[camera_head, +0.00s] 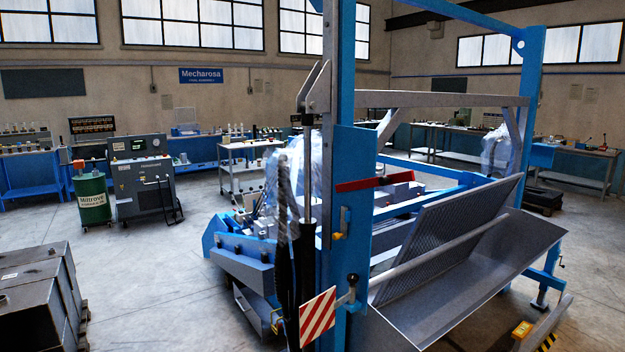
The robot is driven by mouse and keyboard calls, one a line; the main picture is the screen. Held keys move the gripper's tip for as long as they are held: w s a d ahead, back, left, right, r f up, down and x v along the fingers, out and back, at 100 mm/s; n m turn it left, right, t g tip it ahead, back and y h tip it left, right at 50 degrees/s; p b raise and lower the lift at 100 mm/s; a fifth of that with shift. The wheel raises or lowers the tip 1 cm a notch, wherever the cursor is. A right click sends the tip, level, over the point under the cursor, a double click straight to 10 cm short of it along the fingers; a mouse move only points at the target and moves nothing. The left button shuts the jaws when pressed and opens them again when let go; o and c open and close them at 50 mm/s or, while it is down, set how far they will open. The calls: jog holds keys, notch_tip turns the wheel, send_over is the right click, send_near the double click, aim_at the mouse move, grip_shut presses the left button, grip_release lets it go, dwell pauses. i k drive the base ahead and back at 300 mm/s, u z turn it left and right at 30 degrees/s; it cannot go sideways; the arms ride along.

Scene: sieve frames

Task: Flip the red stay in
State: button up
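The red stay (375,182) is a flat red bar on the blue machine frame (350,225). It sticks out to the right from the near upright post, almost level and slightly higher at its right end. Its left end meets the post; how it is joined there is too small to tell. Past its right end are grey parts of the machine, and I cannot tell whether it touches them. My gripper is not in view.
A tilted mesh panel (455,235) and a metal chute (490,275) fill the machine's right side. A red-and-white striped plate (317,318) and a black-knobbed lever (351,284) are low on the post. Dark metal boxes (35,290) stand at left. Floor between is clear.

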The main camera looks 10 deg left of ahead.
aim_at(408, 176)
jog(key=u, duration=0.35)
jog(key=i, duration=1.25)
jog(key=z, duration=0.55)
